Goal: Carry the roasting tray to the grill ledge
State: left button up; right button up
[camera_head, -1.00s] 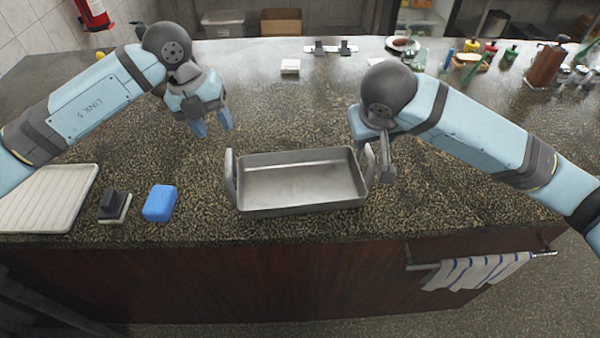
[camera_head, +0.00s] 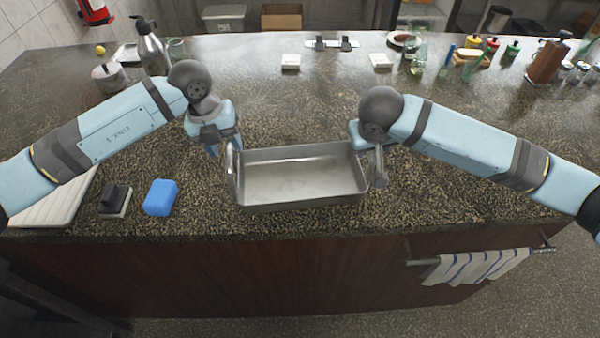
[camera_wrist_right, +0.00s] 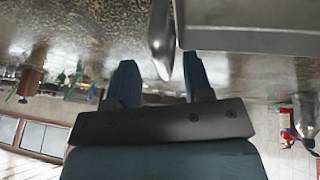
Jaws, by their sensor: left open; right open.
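The roasting tray (camera_head: 300,178) is an empty grey metal pan with an upright loop handle at each end, standing on the speckled counter. My left gripper (camera_head: 222,152) is open at the tray's left handle (camera_head: 233,170); the picture does not show clearly whether its fingers straddle it. My right gripper (camera_head: 378,165) is open at the right end of the tray. In the right wrist view the right handle (camera_wrist_right: 161,40) stands between the two open fingers of that gripper (camera_wrist_right: 160,82), with the tray's side (camera_wrist_right: 240,25) beside it. I cannot pick out the grill ledge.
A blue sponge (camera_head: 160,197) and a dark scraper block (camera_head: 115,200) lie left of the tray, near a ribbed white board (camera_head: 50,208). A flask (camera_head: 150,45) and a pot (camera_head: 108,77) stand at the back left. Bottles crowd the back right.

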pick_arm(q)
jog(key=f, duration=0.2)
jog(key=d+f, duration=0.1)
jog(key=f, duration=0.1)
jog(key=shift+f, duration=0.35)
pick_arm(e)
jog(key=x, duration=0.4)
jog(key=shift+w+f, duration=0.15)
jog(key=shift+f, duration=0.25)
pick_arm(q)
grip_shut()
pick_arm(e)
grip_shut()
jog(key=shift+r, duration=0.1)
